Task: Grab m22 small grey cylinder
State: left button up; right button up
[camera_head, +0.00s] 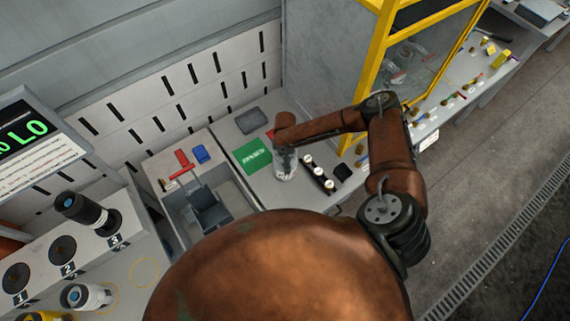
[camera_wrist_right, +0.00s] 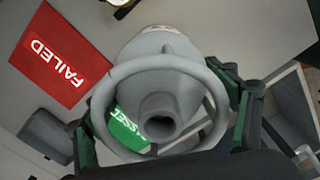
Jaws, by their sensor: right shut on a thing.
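A grey cylinder (camera_wrist_right: 160,75) with a round ring handle and a hollow stub fills the middle of the right wrist view. My right gripper (camera_wrist_right: 165,120) is shut on it, with one dark green finger on each side of the ring. In the head view the pale cylinder (camera_head: 286,166) hangs at the end of my right arm, beside the green sign. The right fingers are hard to make out there. Its m22 label cannot be read. My left gripper is in neither view.
A green PASSED sign (camera_head: 252,156) and a red FAILED sign (camera_wrist_right: 60,55) lie on the table. A rack with several white-topped pieces (camera_head: 320,174) is just right of the cylinder. A yellow-framed enclosure (camera_head: 376,55) rises behind my right arm.

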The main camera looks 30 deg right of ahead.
jog(key=c, duration=0.6)
jog(key=shift+w+r, duration=0.1)
jog(key=shift+w, duration=0.05)
jog(key=shift+c, duration=0.3)
jog(key=shift+r, duration=0.15)
